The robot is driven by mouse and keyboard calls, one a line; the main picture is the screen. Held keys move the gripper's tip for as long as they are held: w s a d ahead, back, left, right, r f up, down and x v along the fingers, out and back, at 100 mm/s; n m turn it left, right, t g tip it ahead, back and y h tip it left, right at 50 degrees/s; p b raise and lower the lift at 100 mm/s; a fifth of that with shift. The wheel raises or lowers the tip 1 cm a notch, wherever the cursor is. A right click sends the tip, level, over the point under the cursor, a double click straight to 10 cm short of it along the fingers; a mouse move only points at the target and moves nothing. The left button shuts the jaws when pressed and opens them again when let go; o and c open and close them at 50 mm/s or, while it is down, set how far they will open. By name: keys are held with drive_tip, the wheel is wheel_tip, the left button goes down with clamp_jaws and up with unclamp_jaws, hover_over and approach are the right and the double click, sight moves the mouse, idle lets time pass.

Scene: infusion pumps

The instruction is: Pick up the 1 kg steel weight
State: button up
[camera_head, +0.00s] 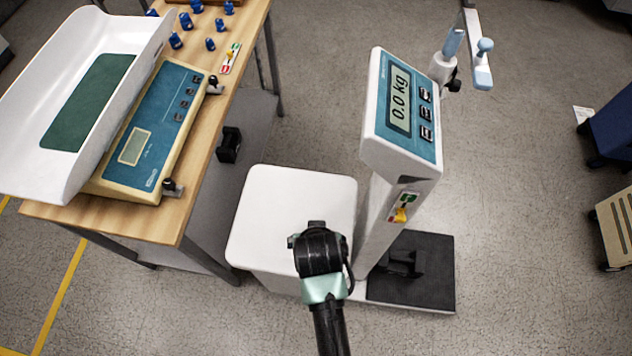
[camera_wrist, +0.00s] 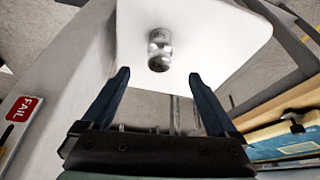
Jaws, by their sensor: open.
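A shiny steel weight (camera_wrist: 159,50) stands on a white platform (camera_wrist: 215,35) in the wrist view. My gripper (camera_wrist: 160,82) is open there, its two dark fingers spread to the left and right of the weight's line. The weight lies beyond the fingertips, apart from them, and nothing is between the fingers. In the head view, my gripper (camera_head: 316,235) is over the front right part of the platform (camera_head: 285,200). My wrist hides the weight there, and the fingers cannot be made out.
The scale's display column (camera_head: 408,110), reading 0.0 kg, rises just right of my gripper. A wooden table (camera_head: 215,75) on the left holds a baby scale (camera_head: 150,120) and several blue items. A black base plate (camera_head: 430,275) lies right of the column.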

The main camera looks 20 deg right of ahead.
drive_tip(key=b+x, duration=0.1)
drive_tip(key=x, duration=0.6)
drive_tip(key=shift+f, duration=0.35)
drive_tip(key=shift+s+b+x, duration=0.2)
drive_tip(key=shift+b+x, duration=0.6)
drive_tip(key=shift+x, duration=1.8)
drive_tip(key=shift+a+f, duration=0.1)
clamp_jaws()
drive_tip(key=shift+w+r, duration=0.1)
drive_tip(key=shift+r, duration=0.1)
